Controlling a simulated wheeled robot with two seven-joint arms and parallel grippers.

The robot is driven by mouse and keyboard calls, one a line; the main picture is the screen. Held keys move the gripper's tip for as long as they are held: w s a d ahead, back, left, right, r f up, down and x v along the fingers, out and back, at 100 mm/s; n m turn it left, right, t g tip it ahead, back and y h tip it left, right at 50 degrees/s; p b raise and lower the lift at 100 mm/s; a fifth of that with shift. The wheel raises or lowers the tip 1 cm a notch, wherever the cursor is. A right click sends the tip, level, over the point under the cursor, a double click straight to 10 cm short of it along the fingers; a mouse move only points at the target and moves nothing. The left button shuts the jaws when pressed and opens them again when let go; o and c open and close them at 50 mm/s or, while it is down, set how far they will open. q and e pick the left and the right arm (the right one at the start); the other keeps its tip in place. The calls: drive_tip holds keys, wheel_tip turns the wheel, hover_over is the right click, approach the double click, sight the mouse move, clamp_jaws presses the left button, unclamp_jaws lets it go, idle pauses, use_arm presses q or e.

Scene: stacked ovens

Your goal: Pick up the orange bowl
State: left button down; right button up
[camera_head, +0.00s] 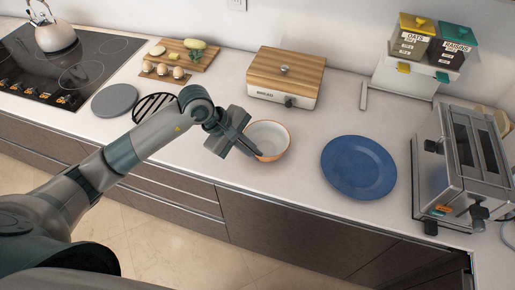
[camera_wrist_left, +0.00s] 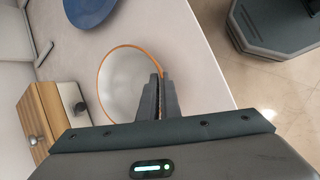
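The orange bowl (camera_head: 268,138), pale inside with an orange rim, is upright on the white counter near its front edge. My left gripper (camera_head: 246,144) is at the bowl's left rim, reaching in from the left. In the left wrist view the bowl (camera_wrist_left: 122,85) is partly hidden by the fingers. There the left gripper's fingertips (camera_wrist_left: 158,82) are close together, one on each side of the rim, with the thin wall between them. My right gripper is in neither view.
A blue plate (camera_head: 358,167) lies right of the bowl, and a toaster oven (camera_head: 462,160) stands farther right. A bread box (camera_head: 287,76) is behind the bowl. A grey disc (camera_head: 115,100) and black rack lie to the left. The counter (camera_head: 303,165) between bowl and plate is clear.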

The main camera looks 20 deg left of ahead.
use_arm(q)
drive_tip(key=shift+r, duration=0.15)
drive_tip(key=shift+r+b, duration=0.55)
drive_tip(key=shift+r, duration=0.05)
wheel_tip(320, 180, up, 2)
drive_tip(key=shift+w+r+b, duration=0.1)
drive_tip(key=shift+b, duration=0.55)
drive_tip(key=s+a+r+b, duration=0.4)
drive_tip(key=s+r, duration=0.3)
drive_tip(key=s, duration=0.4)
drive_tip(key=shift+r+b, duration=0.15)
drive_tip(key=shift+b, duration=0.15)
drive_tip(key=shift+s, duration=0.1)
